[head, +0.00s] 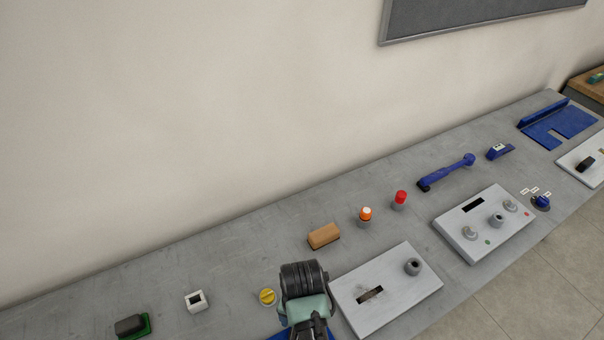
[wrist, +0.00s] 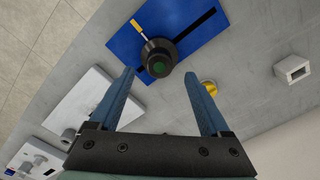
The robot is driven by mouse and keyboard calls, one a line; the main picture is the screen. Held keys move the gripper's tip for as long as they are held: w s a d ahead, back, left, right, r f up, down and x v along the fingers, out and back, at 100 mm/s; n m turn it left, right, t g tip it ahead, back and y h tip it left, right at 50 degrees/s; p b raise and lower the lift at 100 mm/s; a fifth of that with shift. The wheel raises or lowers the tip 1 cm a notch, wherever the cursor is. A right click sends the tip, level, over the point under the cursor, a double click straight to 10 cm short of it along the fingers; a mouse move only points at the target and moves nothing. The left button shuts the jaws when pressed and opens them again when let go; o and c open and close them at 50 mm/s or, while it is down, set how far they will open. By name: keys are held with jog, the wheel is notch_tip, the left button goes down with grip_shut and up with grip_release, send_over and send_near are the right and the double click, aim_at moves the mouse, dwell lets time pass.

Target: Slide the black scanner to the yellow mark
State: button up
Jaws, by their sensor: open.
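A blue plate (wrist: 122,47) with a dark straight slot (wrist: 195,31) lies on the grey bench. A round black piece with a green top (wrist: 158,62), which I take for the black scanner, stands on the slot towards its lower-left end. A yellow mark with a white end (wrist: 138,29) is on the plate, running up to the black piece's upper-left edge. My gripper (wrist: 160,75) is open, its two fingertips on either side of the black piece, with gaps visible. In the head view my arm hides most of the blue plate (head: 280,336).
A yellow round knob (wrist: 208,86) and a white hollow block (wrist: 293,68) are beside the plate. A white panel (head: 400,300) lies close on its other side. A wooden block (head: 323,236) and orange (head: 365,214) and red (head: 400,197) buttons are farther back.

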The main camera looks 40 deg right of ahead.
notch_tip(320, 180, up, 7)
jog(key=shift+b, duration=0.35)
dwell(0.4)
